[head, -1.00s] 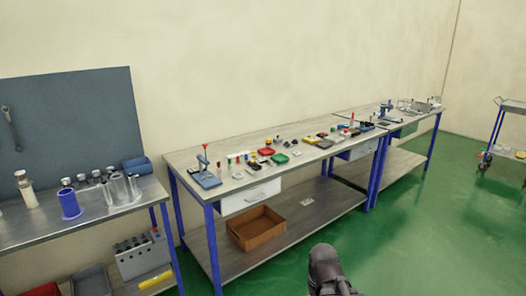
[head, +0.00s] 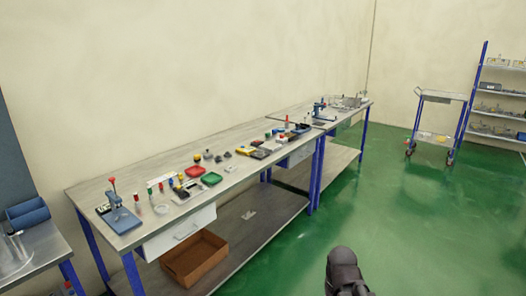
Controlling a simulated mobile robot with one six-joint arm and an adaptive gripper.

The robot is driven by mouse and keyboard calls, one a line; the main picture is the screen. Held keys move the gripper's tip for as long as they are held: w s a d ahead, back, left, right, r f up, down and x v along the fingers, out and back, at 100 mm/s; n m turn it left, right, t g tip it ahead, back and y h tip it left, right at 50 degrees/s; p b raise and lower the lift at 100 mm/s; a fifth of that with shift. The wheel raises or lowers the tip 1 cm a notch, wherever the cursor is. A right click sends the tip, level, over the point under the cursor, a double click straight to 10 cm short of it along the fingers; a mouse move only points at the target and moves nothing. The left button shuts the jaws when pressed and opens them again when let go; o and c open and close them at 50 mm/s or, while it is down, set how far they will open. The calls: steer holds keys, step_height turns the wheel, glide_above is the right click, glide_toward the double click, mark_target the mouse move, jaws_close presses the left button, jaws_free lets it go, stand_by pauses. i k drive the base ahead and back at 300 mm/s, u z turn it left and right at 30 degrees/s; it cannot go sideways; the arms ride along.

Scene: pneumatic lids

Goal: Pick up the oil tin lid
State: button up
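I cannot make out the oil tin lid in the head view; the items on the workbench are too small to tell apart. The long workbench (head: 100,184) has a grey top and blue legs, and carries many small parts. A dark rounded part of my arm (head: 343,272) shows at the bottom edge, over the green floor and away from the bench. My gripper's fingers cannot be made out.
A brown box (head: 195,260) sits on the lower shelf. A trolley (head: 438,120) and shelving (head: 497,92) stand far right. The green floor ahead is clear.

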mark_target(206, 152)
steer(key=z, duration=0.6)
steer(key=i, duration=2.4)
steer(key=u, duration=0.55)
steer(key=i, duration=0.6)
steer(key=u, duration=0.95)
steer(key=i, duration=0.65)
steer(key=u, duration=0.4)
